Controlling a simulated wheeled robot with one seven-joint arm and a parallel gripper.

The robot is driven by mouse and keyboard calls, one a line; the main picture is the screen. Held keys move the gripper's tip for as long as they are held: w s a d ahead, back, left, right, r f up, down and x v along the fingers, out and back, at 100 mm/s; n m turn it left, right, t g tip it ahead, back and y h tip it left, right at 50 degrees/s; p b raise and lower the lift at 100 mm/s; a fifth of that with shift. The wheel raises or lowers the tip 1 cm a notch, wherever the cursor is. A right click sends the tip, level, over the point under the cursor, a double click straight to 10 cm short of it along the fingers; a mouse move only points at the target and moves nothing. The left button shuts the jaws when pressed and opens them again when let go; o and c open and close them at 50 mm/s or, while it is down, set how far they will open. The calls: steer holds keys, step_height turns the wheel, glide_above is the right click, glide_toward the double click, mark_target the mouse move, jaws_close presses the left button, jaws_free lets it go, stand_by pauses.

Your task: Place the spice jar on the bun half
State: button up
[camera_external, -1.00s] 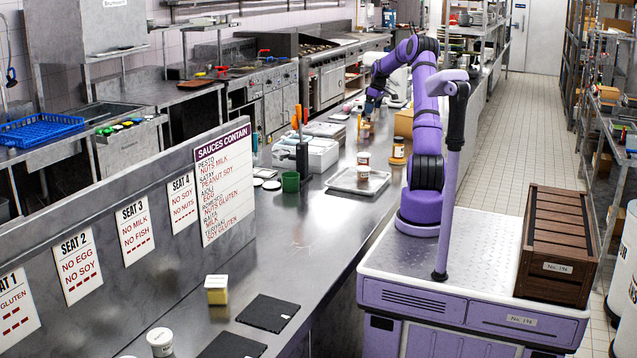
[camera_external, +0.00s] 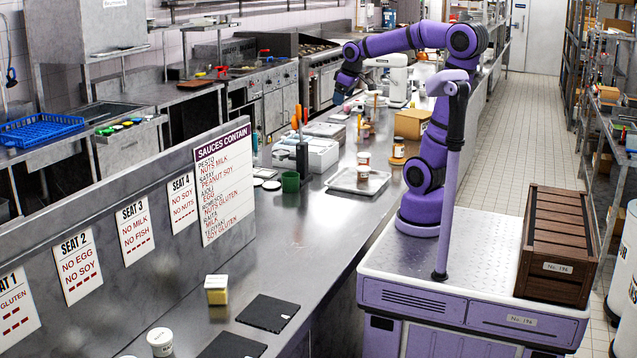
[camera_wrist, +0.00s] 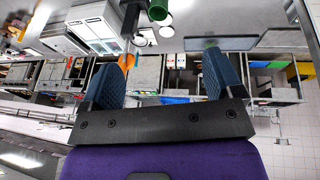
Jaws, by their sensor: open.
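My gripper (camera_external: 340,97) is raised above the far part of the steel counter, apart from everything on it. In the wrist view my gripper (camera_wrist: 165,58) shows two blue fingers spread wide with nothing between them. A small labelled jar (camera_external: 364,158) stands at the tray in the middle of the counter, over another small container (camera_external: 363,172). A second labelled jar (camera_external: 398,149) stands behind it to the right. I cannot tell which of these is the spice jar. No bun half can be made out in either view.
A shallow tray (camera_external: 344,184) lies on the counter, with a cardboard box (camera_external: 411,124) farther back. The counter in front of the tray is mostly clear.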

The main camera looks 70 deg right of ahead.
steer(key=s+a+f+y, duration=0.1)
steer(key=s+a+f, duration=0.1)
steer(key=s+a, duration=0.2)
steer(key=s+a+f+t, duration=0.1)
steer(key=s+a, duration=0.4)
steer(key=s, duration=0.5)
steer(key=shift+a+f+y, duration=0.25)
steer(key=shift+f+y, duration=0.15)
steer(key=shift+f, duration=0.25)
